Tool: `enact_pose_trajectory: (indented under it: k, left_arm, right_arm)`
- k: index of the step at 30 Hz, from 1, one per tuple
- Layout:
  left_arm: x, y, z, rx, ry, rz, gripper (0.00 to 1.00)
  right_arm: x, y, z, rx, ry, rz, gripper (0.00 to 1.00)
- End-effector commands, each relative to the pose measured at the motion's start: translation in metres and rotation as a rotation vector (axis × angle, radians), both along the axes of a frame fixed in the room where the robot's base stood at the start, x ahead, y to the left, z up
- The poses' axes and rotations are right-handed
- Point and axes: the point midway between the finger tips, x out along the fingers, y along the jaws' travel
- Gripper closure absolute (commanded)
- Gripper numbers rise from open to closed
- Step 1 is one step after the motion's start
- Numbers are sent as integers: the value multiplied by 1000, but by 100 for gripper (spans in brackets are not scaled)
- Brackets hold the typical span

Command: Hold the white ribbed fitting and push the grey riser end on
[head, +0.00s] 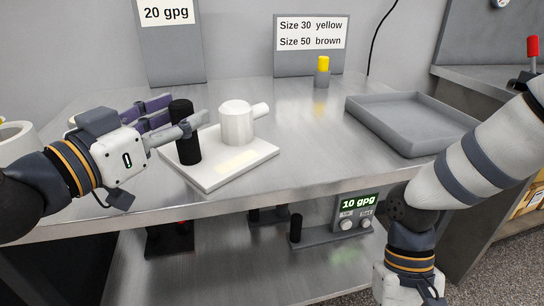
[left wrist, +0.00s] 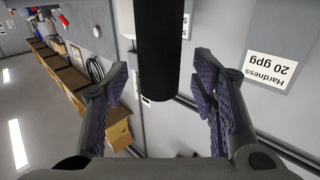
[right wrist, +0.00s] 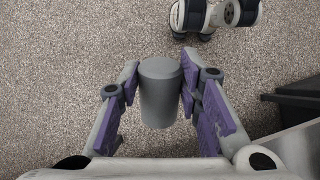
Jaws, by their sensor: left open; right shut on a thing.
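A white cylindrical body (head: 236,124) with a short side stub (head: 261,110) stands on a white base plate (head: 245,160); I cannot make out ribs on it. A black upright post (head: 185,140) stands at the plate's left. My left gripper (head: 170,118) is open at the post, with its fingers to either side. In the left wrist view the black post (left wrist: 159,50) hangs between the open fingers, apart from both. My right gripper (right wrist: 160,90) is shut on a grey, slightly tapered cylinder (right wrist: 160,95), over the floor. In the head view the right fingers are out of frame.
A grey tray (head: 415,150) lies on the bench at right. A small grey post with a yellow top (head: 323,64) stands at the back. A white ring (head: 12,150) is at the left edge. A meter reading 10 gpg (head: 357,212) sits on the lower shelf.

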Motion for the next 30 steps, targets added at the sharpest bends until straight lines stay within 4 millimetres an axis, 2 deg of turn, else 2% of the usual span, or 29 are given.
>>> enact_pose_trajectory:
  k: [4, 12, 19, 21, 22, 24, 25, 30]
  left_arm:
    - [11, -6, 4, -1, -6, 0, 48]
    - [12, -7, 6, -2, -7, 0, 48]
    - [12, -7, 5, -2, -7, 0, 100]
    - [12, -7, 5, -2, -7, 0, 100]
    - [12, -7, 5, -2, -7, 0, 79]
    - [12, -7, 5, -2, -7, 0, 95]
    - [12, -7, 5, -2, -7, 0, 100]
    - [12, -7, 5, -2, -6, 0, 100]
  right_arm:
    - [0, 0, -1, 0, 0, 0, 95]
    - [0, 0, 0, 0, -1, 0, 95]
    - [0, 0, 0, 0, 0, 0, 95]
    - [0, 0, 0, 0, 0, 0, 95]
    - [0, 0, 0, 0, 0, 0, 95]
    - [0, 0, 0, 0, 0, 0, 95]
    - [0, 0, 0, 0, 0, 0, 95]
    - [0, 0, 0, 0, 0, 0, 95]
